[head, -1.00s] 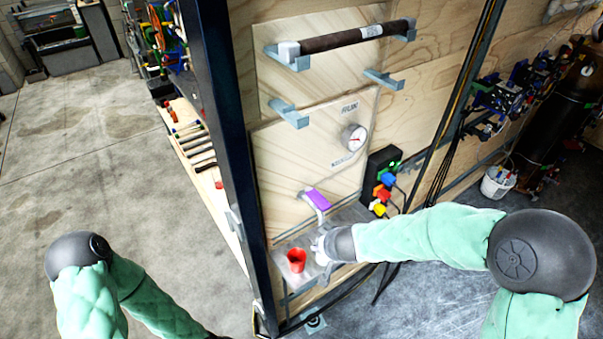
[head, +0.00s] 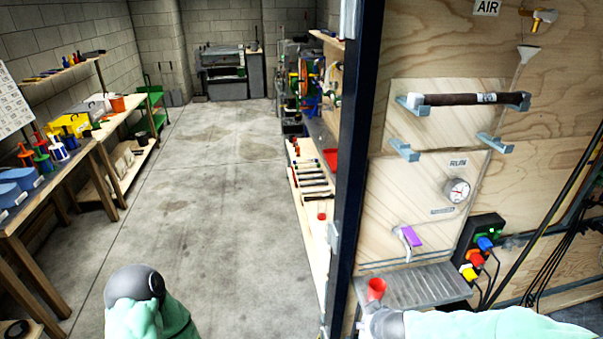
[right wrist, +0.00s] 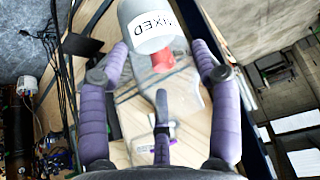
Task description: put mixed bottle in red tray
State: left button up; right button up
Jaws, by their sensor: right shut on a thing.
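My right gripper (right wrist: 160,62) is shut on the mixed bottle (right wrist: 150,25), a pale grey bottle with a white "MIXED" label. In the head view the right gripper (head: 378,318) is low, at the front of a metal shelf, and the bottle's body is hard to make out there. A red cup-like piece (head: 376,289) shows just above the gripper; it also shows between the fingers in the right wrist view (right wrist: 163,60). I cannot tell whether it is joined to the bottle. My left gripper is out of view.
The grated metal shelf (head: 425,284) sits below a panel with a purple-handled tap (head: 410,238) and a gauge (head: 457,190). A dark post (head: 362,130) stands between panel and tool bench (head: 312,245). Tables (head: 60,190) stand at left. The concrete floor between is clear.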

aim_at(337, 167)
jog(key=i+j+u, duration=0.2)
jog(key=u, duration=0.15)
jog(key=i+j+u, duration=0.15)
jog(key=u, duration=0.2)
jog(key=i+j+u, duration=0.1)
jog(key=i+u, duration=0.15)
jog(key=u, duration=0.15)
jog(key=i+z, duration=0.2)
jog(key=i, duration=0.4)
jog(key=i+j+z, duration=0.25)
jog(key=i, duration=0.3)
jog(key=i+j+z, duration=0.2)
jog(key=i, duration=0.4)
jog(key=i+z, duration=0.1)
jog(key=i, duration=1.6)
jog(key=i+z, duration=0.2)
jog(key=i, duration=0.65)
jog(key=i+j+z, duration=0.1)
jog(key=i+z, duration=0.15)
jog(key=i, duration=0.6)
jog(key=i+z, duration=0.15)
jog(key=z, duration=0.25)
jog(key=i+z, duration=0.1)
jog(key=z, duration=0.3)
jog(key=i+j+z, duration=0.1)
jog(key=z, duration=0.25)
jog(key=i+j+z, duration=0.1)
jog(key=z, duration=1.3)
jog(key=i, duration=0.5)
